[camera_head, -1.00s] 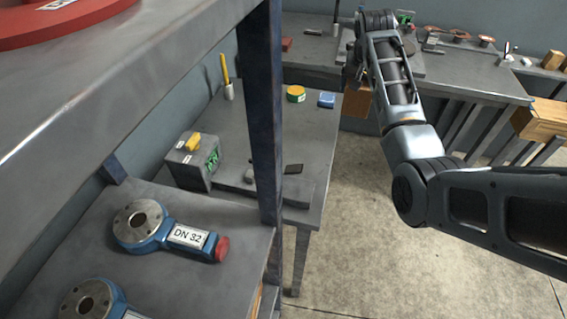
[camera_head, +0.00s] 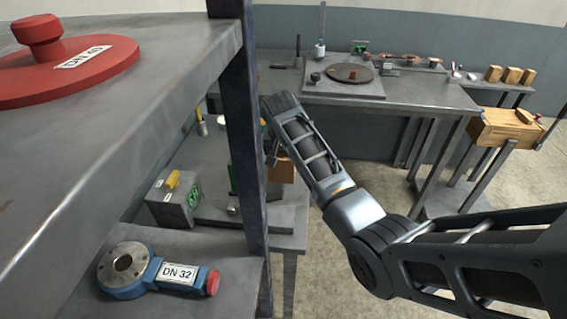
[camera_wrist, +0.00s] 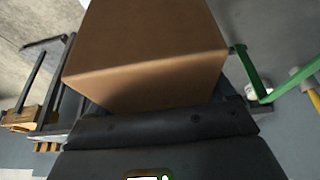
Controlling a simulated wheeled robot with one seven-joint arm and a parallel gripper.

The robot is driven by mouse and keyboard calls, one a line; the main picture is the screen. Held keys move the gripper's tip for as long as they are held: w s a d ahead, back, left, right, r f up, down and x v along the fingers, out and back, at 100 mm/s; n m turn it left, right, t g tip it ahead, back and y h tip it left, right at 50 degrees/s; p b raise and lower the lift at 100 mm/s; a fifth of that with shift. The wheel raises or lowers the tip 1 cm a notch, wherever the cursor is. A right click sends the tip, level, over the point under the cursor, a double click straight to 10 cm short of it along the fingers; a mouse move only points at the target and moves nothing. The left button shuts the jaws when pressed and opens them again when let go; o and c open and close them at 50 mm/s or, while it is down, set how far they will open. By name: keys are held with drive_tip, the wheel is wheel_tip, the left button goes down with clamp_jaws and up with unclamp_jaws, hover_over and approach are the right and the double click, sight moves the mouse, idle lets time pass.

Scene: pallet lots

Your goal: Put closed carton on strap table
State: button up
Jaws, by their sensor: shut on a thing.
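My gripper (camera_wrist: 162,125) is shut on a plain brown closed carton (camera_wrist: 150,45), which fills the upper middle of the wrist view. In the head view only part of the carton (camera_head: 282,168) shows beside my arm, above or in front of the low grey table (camera_head: 290,218) behind the shelf post. My gripper is hidden there by my forearm. No table carries a readable name, so I cannot tell which one is the strap table. A long grey bench (camera_head: 420,96) at the back holds a round dark disc on a plate.
The blue-grey shelf post (camera_head: 243,140) stands close left of my arm. The shelf holds a red DN 40 disc (camera_head: 65,75) and a blue DN 32 part (camera_head: 125,270). A wooden box (camera_head: 505,130) stands at right. A green bent piece (camera_wrist: 250,75) is beside the carton.

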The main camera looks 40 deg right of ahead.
sight(282, 154)
drive_tip(key=shift+f+b, duration=1.95)
drive_tip(key=shift+f, duration=0.15)
drive_tip(key=shift+r, duration=0.1)
drive_tip(key=o, duration=1.3)
drive_tip(key=shift+f, duration=0.2)
drive_tip(key=shift+r, duration=0.1)
drive_tip(key=v, duration=1.2)
drive_tip(key=shift+a+r, duration=0.1)
